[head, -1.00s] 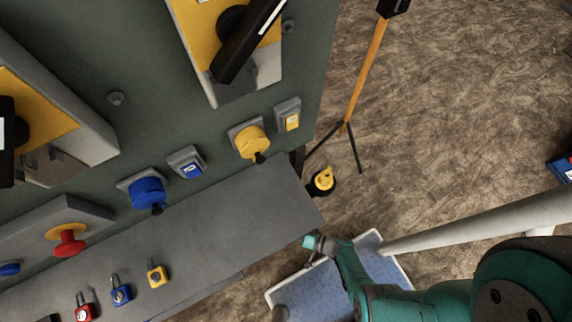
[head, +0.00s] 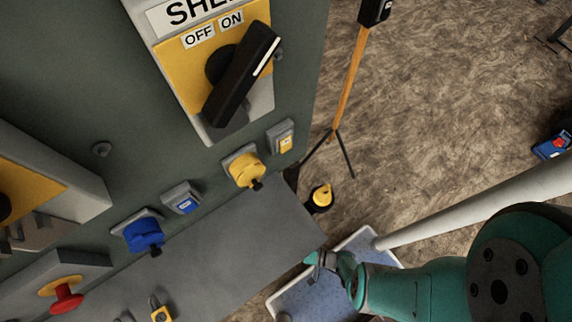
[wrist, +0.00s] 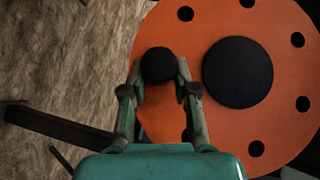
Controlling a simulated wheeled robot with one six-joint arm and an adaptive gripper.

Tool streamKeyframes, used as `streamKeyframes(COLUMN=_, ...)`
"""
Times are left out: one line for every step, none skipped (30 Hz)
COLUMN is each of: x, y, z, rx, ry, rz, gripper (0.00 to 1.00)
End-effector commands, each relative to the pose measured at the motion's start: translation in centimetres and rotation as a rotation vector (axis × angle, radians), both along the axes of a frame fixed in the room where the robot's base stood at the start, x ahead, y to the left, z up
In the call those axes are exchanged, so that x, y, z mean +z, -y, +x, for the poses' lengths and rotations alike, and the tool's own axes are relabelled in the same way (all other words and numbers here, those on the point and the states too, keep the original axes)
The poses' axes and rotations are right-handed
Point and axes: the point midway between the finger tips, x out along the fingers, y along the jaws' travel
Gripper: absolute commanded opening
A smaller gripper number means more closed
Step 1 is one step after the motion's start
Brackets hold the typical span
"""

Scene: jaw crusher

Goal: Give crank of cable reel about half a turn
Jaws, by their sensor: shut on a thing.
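The cable reel (wrist: 165,25) shows in the wrist view as an orange disc with several dark holes around a large black hub (wrist: 238,72). The crank's round black knob (wrist: 158,64) stands near the disc's left edge. My gripper (wrist: 157,72) has one finger on each side of this knob and is shut on it. The crank's arm, if there is one, cannot be made out. In the head view my gripper (head: 316,262) is small, above a blue mat with a pale rim (head: 350,284); I cannot make out the reel there.
A green-grey panel with a grey ledge (head: 215,250), switches and a yellow breaker plate fills the left of the head view. An orange tripod post (head: 353,75) and a small yellow-black object (head: 320,197) stand on the brown floor.

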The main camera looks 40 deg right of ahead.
Motion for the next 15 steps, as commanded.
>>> streamKeyframes(x=-0.05, y=-0.09, z=-0.1, rx=0.002, ry=-0.001, rz=-0.001, gripper=0.0)
streamKeyframes(x=-0.05, y=-0.1, z=-0.11, rx=0.002, ry=-0.001, rz=-0.001, gripper=0.0)
streamKeyframes(x=-0.05, y=-0.1, z=-0.11, rx=0.002, ry=-0.001, rz=-0.001, gripper=0.0)
streamKeyframes(x=-0.05, y=-0.1, z=-0.11, rx=0.002, ry=-0.001, rz=-0.001, gripper=0.0)
streamKeyframes(x=-0.05, y=-0.1, z=-0.11, rx=0.002, ry=-0.001, rz=-0.001, gripper=0.0)
streamKeyframes(x=-0.05, y=-0.1, z=-0.11, rx=0.002, ry=-0.001, rz=-0.001, gripper=0.0)
streamKeyframes(x=-0.05, y=-0.1, z=-0.11, rx=0.002, ry=-0.001, rz=-0.001, gripper=0.0)
streamKeyframes(x=-0.06, y=-0.1, z=-0.11, rx=0.002, ry=-0.001, rz=-0.001, gripper=0.0)
streamKeyframes(x=-0.06, y=-0.1, z=-0.11, rx=0.002, ry=-0.002, rz=-0.001, gripper=0.31)
streamKeyframes(x=-0.06, y=-0.1, z=-0.11, rx=0.002, ry=-0.002, rz=-0.001, gripper=0.39)
streamKeyframes(x=-0.06, y=-0.1, z=-0.11, rx=0.001, ry=-0.003, rz=-0.001, gripper=0.46)
streamKeyframes(x=-0.05, y=-0.1, z=-0.11, rx=0.002, ry=-0.002, rz=0.0, gripper=0.54)
streamKeyframes(x=-0.04, y=-0.08, z=-0.09, rx=0.002, ry=-0.002, rz=0.0, gripper=0.54)
streamKeyframes(x=-0.04, y=-0.08, z=-0.08, rx=0.002, ry=-0.001, rz=-0.001, gripper=0.54)
streamKeyframes(x=-0.04, y=-0.07, z=-0.08, rx=0.002, ry=-0.001, rz=-0.001, gripper=0.54)
